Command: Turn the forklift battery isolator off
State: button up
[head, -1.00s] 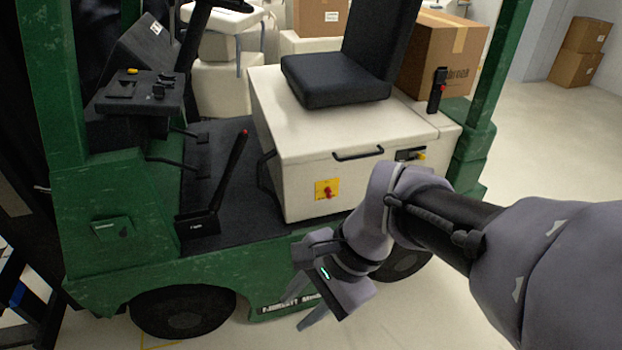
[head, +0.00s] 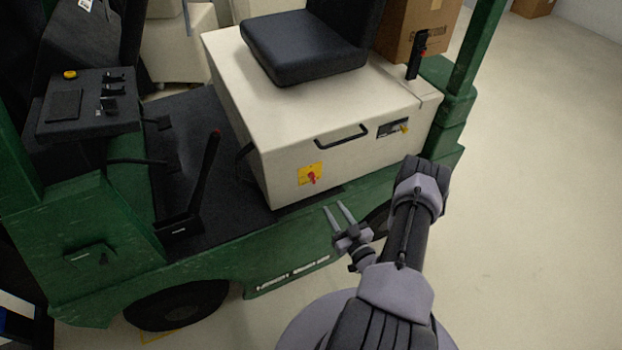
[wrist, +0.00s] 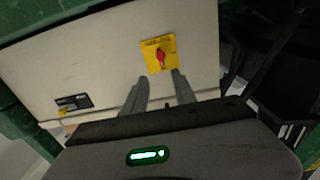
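The battery isolator is a red rotary handle (head: 312,178) on a yellow plate (head: 303,171), fixed to the side of the cream box under the forklift seat. In the wrist view the red handle (wrist: 160,55) stands upright or slightly tilted on its yellow plate (wrist: 172,43), just beyond the fingertips. My gripper (head: 335,208) is in front of the box, to the lower right of the isolator in the head view. Its two fingers are apart and empty, pointing toward the panel. In the wrist view my gripper (wrist: 160,74) shows a gap between the fingers, without touching the handle.
The cream box (head: 290,140) has a black grab handle (head: 342,137) and a dark panel with a yellow part (head: 393,128). A black lever (head: 205,175) stands left of the box. The black seat (head: 303,45) is above. Open floor (head: 530,200) lies right.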

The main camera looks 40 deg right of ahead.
aim_at(315, 180)
jog(key=b+x, duration=0.3)
jog(key=x, duration=1)
jog(key=shift+w+a, duration=0.15)
jog(key=shift+w, duration=0.1)
grip_shut()
